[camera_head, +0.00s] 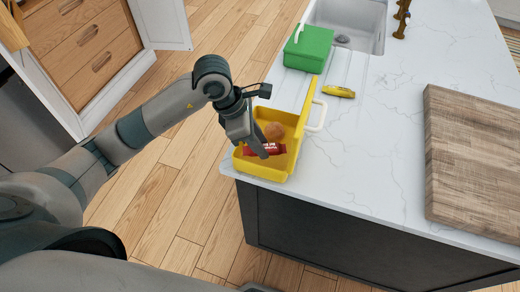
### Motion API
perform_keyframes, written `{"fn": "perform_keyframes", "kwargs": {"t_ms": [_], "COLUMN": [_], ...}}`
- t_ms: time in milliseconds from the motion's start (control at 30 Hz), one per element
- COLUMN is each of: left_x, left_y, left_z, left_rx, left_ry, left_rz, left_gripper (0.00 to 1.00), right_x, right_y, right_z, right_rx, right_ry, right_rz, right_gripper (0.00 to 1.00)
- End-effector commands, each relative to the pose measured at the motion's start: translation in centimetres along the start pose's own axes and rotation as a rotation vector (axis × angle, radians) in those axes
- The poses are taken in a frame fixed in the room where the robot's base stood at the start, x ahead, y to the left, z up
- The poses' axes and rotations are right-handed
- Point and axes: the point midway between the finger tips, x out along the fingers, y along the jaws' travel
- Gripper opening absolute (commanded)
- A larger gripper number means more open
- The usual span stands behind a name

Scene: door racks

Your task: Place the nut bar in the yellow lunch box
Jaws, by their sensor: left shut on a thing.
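The yellow lunch box (273,173) stands open near the counter's left corner, its lid raised on the right side with a white handle. A round brown item (273,131) lies inside it towards the back. My left gripper (264,151) reaches over the box's left wall, shut on a red wrapped bar (272,149), which looks like the nut bar. The bar is within the box's outline; I cannot tell whether it touches the box floor. Part of the bar is hidden by the fingers. My right gripper does not show.
A closed green lunch box (308,50) stands by the sink (350,22). A yellow wrapped item (339,91) lies on the white counter (372,150) behind the open box. A wooden board (475,150) lies at right. The counter's middle is clear.

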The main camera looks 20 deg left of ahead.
Motion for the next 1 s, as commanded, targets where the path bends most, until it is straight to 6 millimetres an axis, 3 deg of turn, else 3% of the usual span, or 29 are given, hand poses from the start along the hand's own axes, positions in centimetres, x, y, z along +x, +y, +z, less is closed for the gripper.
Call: {"fn": "perform_keyframes", "kwargs": {"t_ms": [233, 533, 967, 1000], "left_x": [0.4, 3.2, 3.8, 3.7], "left_y": [-0.1, 0.0, 0.0, 0.0], "left_z": [-0.2, -1.3, -1.6, -1.6], "left_rx": [-0.001, -0.001, 0.001, 0.000], "left_ry": [0.000, 0.000, 0.000, 0.000], "left_rz": [-0.002, -0.001, 0.001, 0.001], "left_gripper": [0.03, 0.03, 0.03, 0.28], "right_x": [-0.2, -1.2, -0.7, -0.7], "right_y": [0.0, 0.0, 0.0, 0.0], "right_z": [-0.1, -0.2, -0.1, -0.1], "right_rx": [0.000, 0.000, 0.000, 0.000], "right_ry": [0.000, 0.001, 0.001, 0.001], "right_rz": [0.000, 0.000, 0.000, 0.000], "right_gripper": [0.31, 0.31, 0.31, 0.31]}}
